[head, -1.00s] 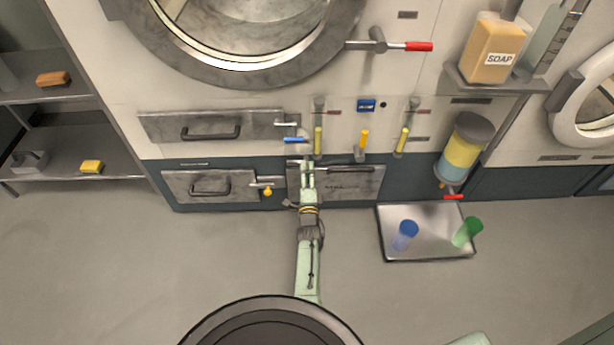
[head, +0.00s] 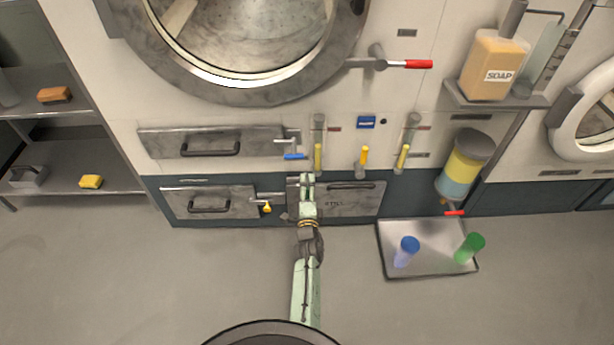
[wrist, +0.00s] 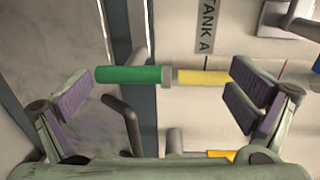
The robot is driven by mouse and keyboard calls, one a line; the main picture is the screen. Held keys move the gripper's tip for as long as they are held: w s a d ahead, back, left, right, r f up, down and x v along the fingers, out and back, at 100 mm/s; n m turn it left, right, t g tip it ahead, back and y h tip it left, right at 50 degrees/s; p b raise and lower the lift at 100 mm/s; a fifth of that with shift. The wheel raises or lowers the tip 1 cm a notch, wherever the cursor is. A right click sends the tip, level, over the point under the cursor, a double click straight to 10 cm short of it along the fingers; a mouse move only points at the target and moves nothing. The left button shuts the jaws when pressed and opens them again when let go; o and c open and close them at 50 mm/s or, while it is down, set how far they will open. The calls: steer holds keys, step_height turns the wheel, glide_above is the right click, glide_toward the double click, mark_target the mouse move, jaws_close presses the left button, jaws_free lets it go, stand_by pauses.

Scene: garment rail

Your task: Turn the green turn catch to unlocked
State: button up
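The green handle (wrist: 128,74) of the turn catch lies level across the wrist view, on a grey pivot. A yellow handle (wrist: 203,77) shows to its right, nearly in line with it. My gripper (wrist: 160,85) is open, with one finger left of the green handle and the other at the yellow handle's right end. I cannot tell if either touches. In the head view my gripper (head: 307,180) is at the top left corner of the lower middle metal door (head: 355,200); the green handle is hidden there.
Blue-handled (head: 294,157) and yellow-handled (head: 318,155) levers sit just above my gripper. A small yellow-ended lever (head: 267,208) is close on its left. A TANK A label (wrist: 206,25) is near. A tray (head: 430,272) with blue and green cups is on the floor to the right.

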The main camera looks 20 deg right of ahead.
steer(key=shift+t, duration=0.6)
steer(key=r, duration=0.4)
steer(key=w+r, duration=0.1)
steer(key=r, duration=0.2)
steer(key=shift+d+r, duration=0.1)
steer(key=shift+d, duration=0.2)
steer(key=shift+w+a+r, duration=0.1)
steer(key=shift+r, duration=0.2)
steer(key=s+a+f+p, duration=0.2)
steer(key=s+p, duration=0.3)
steer(key=s, duration=0.1)
steer(key=s+a+f+g+p, duration=0.1)
steer(key=s+a+f+p, duration=0.1)
steer(key=s+p, duration=0.3)
steer(key=shift+s+p, duration=0.3)
steer(key=shift+s, duration=0.85)
steer(key=shift+f, duration=0.1)
